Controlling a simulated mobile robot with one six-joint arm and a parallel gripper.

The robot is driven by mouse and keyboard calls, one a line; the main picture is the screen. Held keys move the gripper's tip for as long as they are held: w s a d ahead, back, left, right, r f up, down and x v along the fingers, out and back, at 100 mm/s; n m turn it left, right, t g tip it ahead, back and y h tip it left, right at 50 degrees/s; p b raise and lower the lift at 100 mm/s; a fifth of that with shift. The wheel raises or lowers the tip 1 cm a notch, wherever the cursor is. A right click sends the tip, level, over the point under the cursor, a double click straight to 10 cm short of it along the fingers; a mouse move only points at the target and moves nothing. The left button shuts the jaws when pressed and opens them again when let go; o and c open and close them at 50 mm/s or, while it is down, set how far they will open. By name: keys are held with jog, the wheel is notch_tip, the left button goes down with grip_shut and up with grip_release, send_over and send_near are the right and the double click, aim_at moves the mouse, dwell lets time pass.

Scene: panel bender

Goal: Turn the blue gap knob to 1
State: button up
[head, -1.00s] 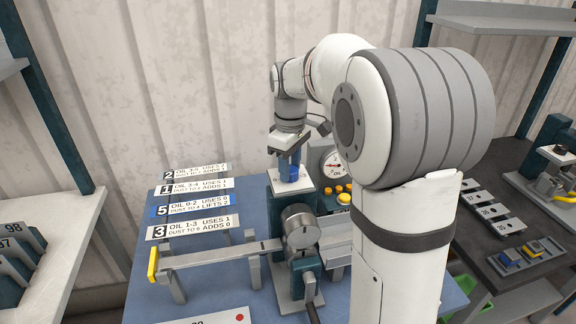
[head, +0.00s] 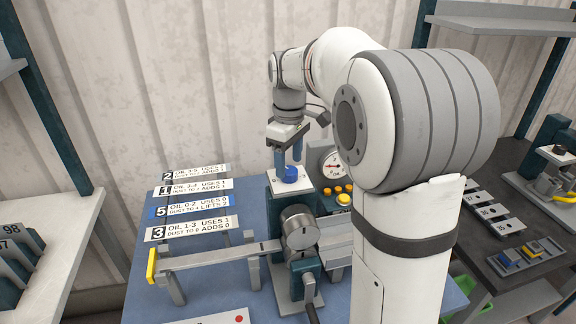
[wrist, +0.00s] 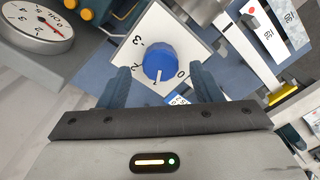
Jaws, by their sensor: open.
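The blue gap knob (head: 290,174) sits on a white plate (head: 303,187) on top of a dark teal block. In the wrist view the knob (wrist: 160,63) shows a white pointer mark on its lower side. The mark points between the printed 2 at lower left and the 0 at lower right. In the wrist view my gripper's (wrist: 164,88) two fingers stand to either side, below the knob.
A round gauge (head: 333,165) and several yellow buttons (head: 343,199) stand right of the knob. A metal cylinder (head: 299,228) and a rail (head: 205,257) are in front.

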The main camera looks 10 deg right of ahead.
aim_at(289, 169)
notch_tip(289, 169, up, 6)
jog(key=shift+f, duration=0.1)
dwell(0.4)
